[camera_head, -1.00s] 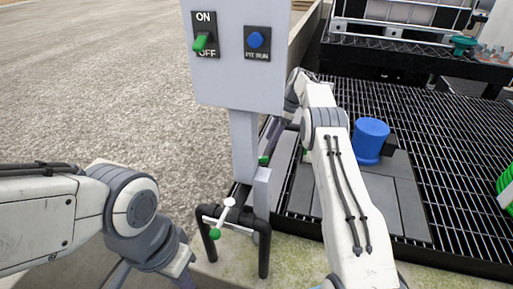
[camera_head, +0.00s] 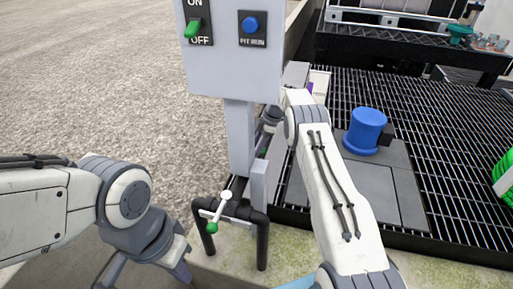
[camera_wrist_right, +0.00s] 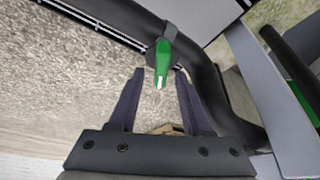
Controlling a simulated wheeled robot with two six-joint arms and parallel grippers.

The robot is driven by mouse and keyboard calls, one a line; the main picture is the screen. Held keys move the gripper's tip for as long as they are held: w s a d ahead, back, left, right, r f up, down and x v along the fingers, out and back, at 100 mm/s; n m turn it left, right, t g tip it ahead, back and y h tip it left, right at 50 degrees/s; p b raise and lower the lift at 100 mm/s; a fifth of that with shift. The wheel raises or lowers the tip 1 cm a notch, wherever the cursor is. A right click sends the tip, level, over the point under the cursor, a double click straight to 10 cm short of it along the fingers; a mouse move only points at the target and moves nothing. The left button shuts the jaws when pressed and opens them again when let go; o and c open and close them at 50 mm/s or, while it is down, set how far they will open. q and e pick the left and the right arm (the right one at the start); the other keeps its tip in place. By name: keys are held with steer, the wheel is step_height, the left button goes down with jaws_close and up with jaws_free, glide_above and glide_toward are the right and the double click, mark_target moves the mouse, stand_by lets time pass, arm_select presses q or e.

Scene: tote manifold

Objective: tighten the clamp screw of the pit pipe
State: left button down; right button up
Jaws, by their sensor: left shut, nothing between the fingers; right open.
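A dark pipe (camera_head: 263,240) runs beneath the control box and bends down at the near edge. A white cross-shaped fitting with a green end (camera_head: 212,227) sits on its near part. Farther back, a small green piece (camera_head: 263,152) shows beside the box post. In the right wrist view a green handle (camera_wrist_right: 162,62) stands on a dark collar around a dark pipe (camera_wrist_right: 208,85). My right gripper (camera_wrist_right: 160,72) is open with the handle between its fingertips, with gaps visible at both sides; the box hides it in the head view. My left gripper (camera_head: 183,272) is shut, low at the frame's bottom, partly cut off.
The grey control box (camera_head: 228,72) has a green ON/OFF switch (camera_head: 193,28) at OFF and a blue PIT RUN button (camera_head: 250,24). A blue cylinder (camera_head: 366,130) stands on grey plates over black grating (camera_head: 440,130). Gravel ground (camera_head: 90,100) lies open at left.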

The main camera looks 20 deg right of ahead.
jaws_close()
steer(key=shift+r+m+t, duration=0.1)
steer(key=shift+m+t, duration=0.3)
steer(key=shift+m, duration=0.6)
steer(key=shift+w+d+m+t+h, duration=0.15)
steer(key=shift+m+t, duration=0.2)
steer(key=shift+m, duration=0.6)
steer(key=shift+a+m+t+h, duration=0.15)
steer(key=shift+m+t, duration=0.2)
steer(key=shift+m, duration=0.6)
steer(key=shift+d, duration=0.15)
jaws_free()
